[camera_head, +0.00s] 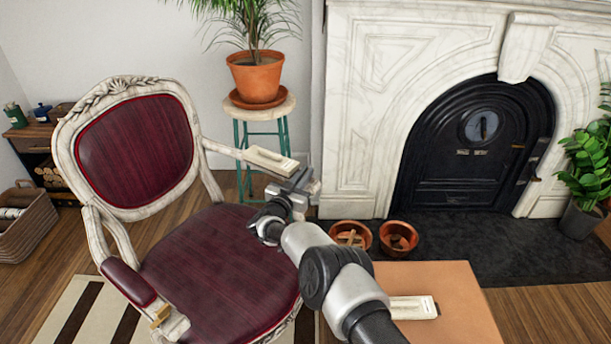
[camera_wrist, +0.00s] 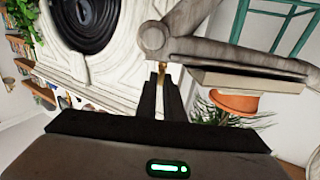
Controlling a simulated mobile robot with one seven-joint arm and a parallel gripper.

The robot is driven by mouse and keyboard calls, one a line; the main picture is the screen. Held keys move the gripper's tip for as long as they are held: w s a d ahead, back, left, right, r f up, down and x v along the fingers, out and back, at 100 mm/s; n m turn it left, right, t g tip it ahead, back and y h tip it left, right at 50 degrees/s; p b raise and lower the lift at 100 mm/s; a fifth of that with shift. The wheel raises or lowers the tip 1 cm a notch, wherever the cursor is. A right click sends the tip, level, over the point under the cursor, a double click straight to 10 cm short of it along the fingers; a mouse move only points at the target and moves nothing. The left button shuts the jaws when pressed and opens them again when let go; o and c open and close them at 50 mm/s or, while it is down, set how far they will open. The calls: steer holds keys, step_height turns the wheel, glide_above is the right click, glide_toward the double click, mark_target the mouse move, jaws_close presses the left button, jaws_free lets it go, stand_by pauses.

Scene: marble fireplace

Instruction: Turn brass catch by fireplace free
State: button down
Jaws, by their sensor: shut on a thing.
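A carved armchair (camera_head: 225,262) with dark red upholstery stands before the fireplace (camera_head: 350,120). My gripper (camera_head: 304,184) is at the front end of its right armrest, the one nearer the fireplace. In the wrist view my gripper (camera_wrist: 162,82) is shut on a small brass catch (camera_wrist: 161,68), only whose tip shows above the fingers, close by the pale armrest end (camera_wrist: 152,38). In the head view my gripper hides that catch. A similar brass catch (camera_head: 160,316) sits at the front of the left armrest.
A cream pad (camera_head: 270,160) lies on the right armrest; another cream piece (camera_head: 413,307) lies on a brown surface (camera_head: 460,300) under my arm. Two terracotta pots (camera_head: 398,238) stand by the hearth. A potted plant (camera_head: 255,75) stands on a stool (camera_head: 262,112) behind the armrest.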

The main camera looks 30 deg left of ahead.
steer(key=shift+r, duration=0.15)
steer(key=c, duration=1.9)
jaws_free()
steer(key=shift+o, duration=0.2)
steer(key=s+d+p, duration=0.1)
steer(key=s+p, duration=0.5)
steer(key=s, duration=1.1)
steer(key=shift+s, duration=0.15)
